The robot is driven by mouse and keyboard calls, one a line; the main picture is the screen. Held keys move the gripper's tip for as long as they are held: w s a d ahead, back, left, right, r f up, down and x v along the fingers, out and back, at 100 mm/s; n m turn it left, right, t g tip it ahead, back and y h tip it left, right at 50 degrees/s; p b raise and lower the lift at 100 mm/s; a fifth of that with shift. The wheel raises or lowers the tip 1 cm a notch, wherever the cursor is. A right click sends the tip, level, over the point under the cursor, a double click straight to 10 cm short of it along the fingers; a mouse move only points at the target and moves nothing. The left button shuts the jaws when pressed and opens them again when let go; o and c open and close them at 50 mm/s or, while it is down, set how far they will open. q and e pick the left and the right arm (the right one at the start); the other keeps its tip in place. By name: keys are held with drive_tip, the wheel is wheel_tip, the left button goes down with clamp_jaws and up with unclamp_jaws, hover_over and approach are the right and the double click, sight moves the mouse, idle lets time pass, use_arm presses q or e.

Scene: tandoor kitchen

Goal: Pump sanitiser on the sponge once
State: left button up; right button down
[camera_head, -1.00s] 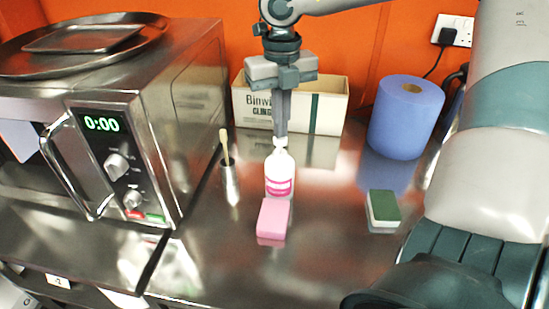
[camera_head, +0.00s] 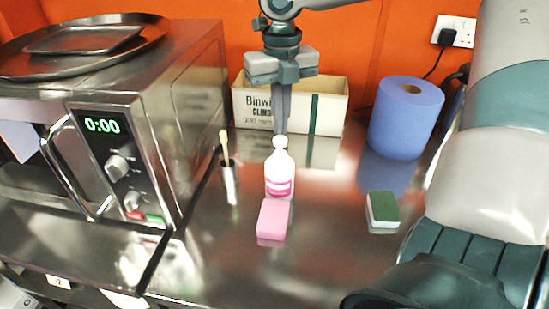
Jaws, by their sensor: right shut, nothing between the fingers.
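A white pump bottle with a pink label (camera_head: 279,170) stands upright on the steel counter, its pump head facing up. A pink sponge (camera_head: 273,219) lies on the counter just in front of the bottle. My right gripper (camera_head: 281,128) points straight down above the bottle, shut and empty. Its fingertips are right at the top of the pump head; I cannot tell whether they touch it. A green and white scouring sponge (camera_head: 383,209) lies apart to the right. My left gripper is not in view.
A microwave (camera_head: 120,130) with metal trays (camera_head: 85,40) on top stands at the left. A steel cup with a brush (camera_head: 229,182) is beside it. A cling film box (camera_head: 327,108) and blue paper roll (camera_head: 404,118) stand at the back. The front counter is clear.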

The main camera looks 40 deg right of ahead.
wheel_tip(320, 180, up, 6)
drive_tip(key=shift+f+p, duration=0.1)
drive_tip(key=shift+p, duration=0.6)
idle(0.4)
